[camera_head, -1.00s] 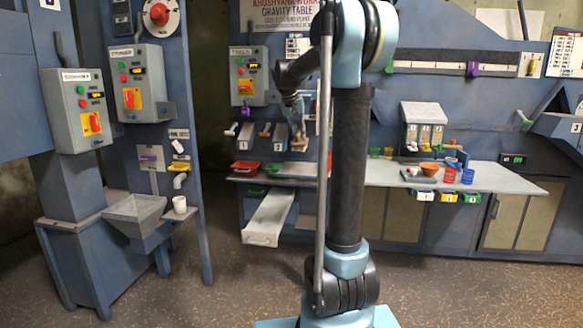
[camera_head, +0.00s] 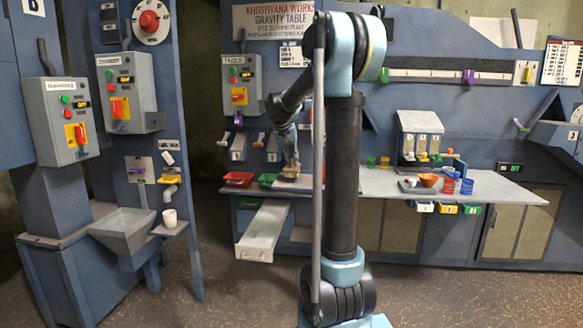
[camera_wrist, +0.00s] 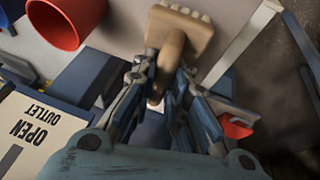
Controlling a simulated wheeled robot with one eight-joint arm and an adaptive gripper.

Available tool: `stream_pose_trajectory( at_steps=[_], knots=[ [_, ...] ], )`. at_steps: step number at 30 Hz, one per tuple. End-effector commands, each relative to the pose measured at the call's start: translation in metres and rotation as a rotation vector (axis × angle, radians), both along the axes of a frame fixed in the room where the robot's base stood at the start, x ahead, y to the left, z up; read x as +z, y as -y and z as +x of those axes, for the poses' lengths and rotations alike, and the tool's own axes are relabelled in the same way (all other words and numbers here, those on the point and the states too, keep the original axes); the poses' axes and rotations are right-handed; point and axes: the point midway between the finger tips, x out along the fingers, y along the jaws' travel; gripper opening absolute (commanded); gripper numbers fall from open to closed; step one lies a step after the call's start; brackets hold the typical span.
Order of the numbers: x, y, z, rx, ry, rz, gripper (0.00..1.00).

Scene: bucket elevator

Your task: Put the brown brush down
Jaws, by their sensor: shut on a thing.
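The brown brush (camera_wrist: 180,32) is in my gripper (camera_wrist: 165,88), with its handle between the fingers in the wrist view. Its wide head points away from the fingers, over a pale surface. In the head view my gripper (camera_head: 289,160) hangs at the left part of the long counter, and the brush (camera_head: 290,172) shows small just below it, close to the counter top. I cannot tell whether the brush touches the counter. My arm hides part of the counter to the right.
A red tray (camera_head: 238,179) and a green tray (camera_head: 267,180) sit left of the brush. A pale chute (camera_head: 264,232) slopes down in front. Red and blue cups and an orange bowl (camera_head: 429,180) stand farther right on the counter (camera_head: 500,193). A red cup (camera_wrist: 66,20) shows in the wrist view.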

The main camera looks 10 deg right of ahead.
Motion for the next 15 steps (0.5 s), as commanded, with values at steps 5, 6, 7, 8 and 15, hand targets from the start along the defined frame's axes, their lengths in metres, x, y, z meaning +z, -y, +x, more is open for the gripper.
stream_pose_trajectory(
  at_steps=[5, 6, 7, 8, 15],
  knots=[
    [-0.023, 0.000, 0.000, 0.000, 0.000, 0.000, 0.00],
    [-0.025, 0.000, 0.000, 0.000, 0.000, 0.000, 0.00],
    [-0.026, 0.000, 0.000, 0.000, 0.000, 0.000, 0.00],
    [-0.026, 0.000, 0.000, 0.000, 0.000, 0.000, 0.00],
    [-0.027, 0.000, 0.000, 0.000, 0.000, 0.000, 0.18]
  ],
)
